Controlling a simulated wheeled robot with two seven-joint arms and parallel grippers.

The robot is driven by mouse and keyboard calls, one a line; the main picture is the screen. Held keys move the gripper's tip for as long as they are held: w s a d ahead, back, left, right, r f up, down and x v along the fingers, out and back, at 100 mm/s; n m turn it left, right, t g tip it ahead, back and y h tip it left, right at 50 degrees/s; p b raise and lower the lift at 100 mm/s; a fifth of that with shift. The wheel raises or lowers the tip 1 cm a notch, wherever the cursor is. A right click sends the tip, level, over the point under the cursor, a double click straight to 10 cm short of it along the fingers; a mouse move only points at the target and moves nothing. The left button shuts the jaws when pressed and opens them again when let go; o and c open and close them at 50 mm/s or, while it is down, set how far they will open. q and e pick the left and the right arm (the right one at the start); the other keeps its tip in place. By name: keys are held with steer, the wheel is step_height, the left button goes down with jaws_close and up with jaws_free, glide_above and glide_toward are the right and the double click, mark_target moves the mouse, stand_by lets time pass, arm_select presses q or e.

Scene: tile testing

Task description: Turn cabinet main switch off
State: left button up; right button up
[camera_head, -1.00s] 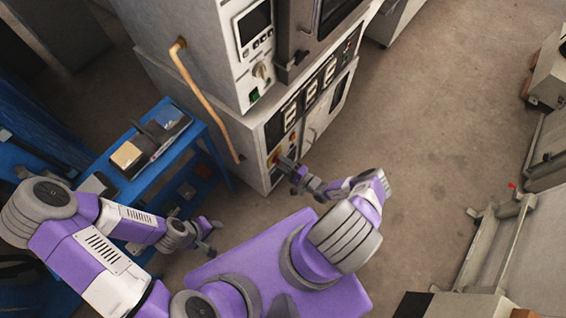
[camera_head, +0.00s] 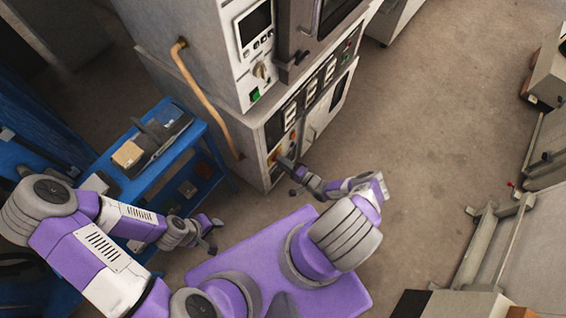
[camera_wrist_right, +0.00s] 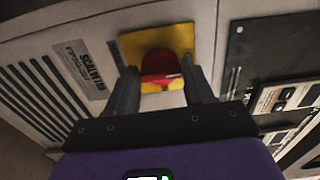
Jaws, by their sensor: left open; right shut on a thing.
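The cabinet (camera_head: 262,150) stands at the upper middle of the head view, with its control panel facing right. In the right wrist view its main switch is a red knob (camera_wrist_right: 160,66) on a yellow plate (camera_wrist_right: 130,44). My right gripper (camera_wrist_right: 164,82) is shut on the red knob, one finger on each side of it. In the head view this gripper (camera_head: 284,166) is at the lower part of the panel, and the switch is too small to make out there. My left gripper (camera_head: 212,233) is open and empty, low beside the blue table.
A blue table (camera_head: 203,130) with boxes and tools stands left of the cabinet. A bent copper-coloured pipe (camera_head: 203,95) runs down the cabinet's side. Vent slots (camera_wrist_right: 35,98) and a dark panel (camera_wrist_right: 270,60) flank the switch.

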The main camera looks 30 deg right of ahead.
steer(key=o, duration=1)
steer(key=shift+o, duration=0.2)
steer(key=p+v, duration=0.1)
steer(key=v, duration=0.6)
steer(key=shift+s, duration=0.35)
steer(key=s+a+r+n+g+y+p, duration=0.1)
steer(key=s+a+r+n+g+y, duration=0.2)
steer(key=a+g, duration=0.55)
steer(key=s+a+r+n+g+y, duration=0.1)
steer(key=a+r+n+g+y, duration=0.2)
steer(key=a+g, duration=0.55)
steer(key=s+r+n+h, duration=0.2)
steer(key=r+h, duration=0.2)
steer(key=r, duration=0.3)
steer(key=s+a+r+n+h+p, duration=0.1)
steer(key=s+r+n+h, duration=0.1)
steer(key=r+h, duration=0.2)
step_height(320, 180, up, 3)
steer(key=shift+a+f+n+t+h, duration=0.1)
steer(key=shift+a+n+t+h, duration=0.15)
steer(key=shift+n+t+h, duration=0.15)
